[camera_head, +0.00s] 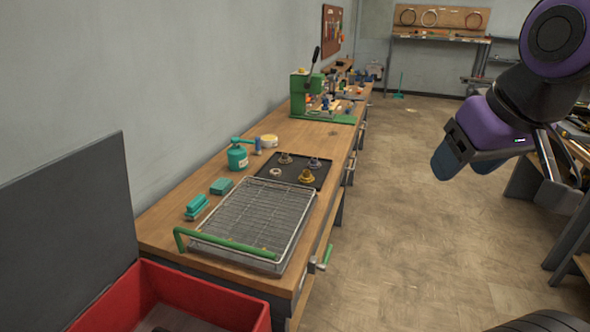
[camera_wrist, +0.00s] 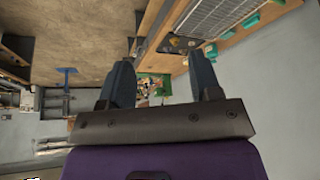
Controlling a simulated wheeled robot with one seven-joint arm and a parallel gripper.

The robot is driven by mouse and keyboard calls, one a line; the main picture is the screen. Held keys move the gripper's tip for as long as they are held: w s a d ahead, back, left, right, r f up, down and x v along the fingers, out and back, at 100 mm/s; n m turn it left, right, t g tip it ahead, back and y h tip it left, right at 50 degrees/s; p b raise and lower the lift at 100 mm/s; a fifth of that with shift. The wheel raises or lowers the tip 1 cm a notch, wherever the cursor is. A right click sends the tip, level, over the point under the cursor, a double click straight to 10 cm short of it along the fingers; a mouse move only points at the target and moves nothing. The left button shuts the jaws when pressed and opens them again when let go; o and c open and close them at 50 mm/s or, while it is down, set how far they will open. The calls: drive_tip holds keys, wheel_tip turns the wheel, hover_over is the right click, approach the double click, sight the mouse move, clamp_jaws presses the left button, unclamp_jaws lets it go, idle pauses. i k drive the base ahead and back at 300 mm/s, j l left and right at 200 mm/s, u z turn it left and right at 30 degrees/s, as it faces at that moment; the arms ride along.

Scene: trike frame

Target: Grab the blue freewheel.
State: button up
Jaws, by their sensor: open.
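The blue freewheel (camera_head: 315,163) is a small blue-grey toothed part at the right side of a black tray (camera_head: 299,182) on the workbench. Near it on the tray are a brownish part (camera_head: 286,158), a pale ring (camera_head: 275,172) and a golden part (camera_head: 306,175). My gripper (camera_head: 503,181) is open and empty, held up in the air over the floor, well to the right of the bench. In the wrist view its two dark fingers (camera_wrist: 160,62) stand apart with nothing between them. The tray (camera_wrist: 178,43) shows beyond them, its parts too small to tell apart.
A green press (camera_head: 306,95) stands farther back. A red bin (camera_head: 185,285) is in front. The floor (camera_head: 400,190) beside the bench is clear.

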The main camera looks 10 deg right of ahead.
sight(313, 164)
drive_tip(key=l+z, duration=0.15)
drive_tip(key=i+l+u, duration=0.15)
drive_tip(key=l, duration=0.3)
drive_tip(key=i+l+u, duration=0.1)
drive_tip(key=l, duration=0.4)
drive_tip(key=l+u, duration=0.15)
drive_tip(key=l, duration=0.35)
drive_tip(key=i+l+u, duration=0.2)
drive_tip(key=i+l, duration=0.25)
drive_tip(key=i+l+u, duration=0.15)
drive_tip(key=i+l, duration=0.35)
drive_tip(key=i+l+u, duration=0.2)
drive_tip(key=i+l, duration=0.2)
drive_tip(key=l, duration=0.25)
drive_tip(key=i+l, duration=0.15)
drive_tip(key=i, duration=0.3)
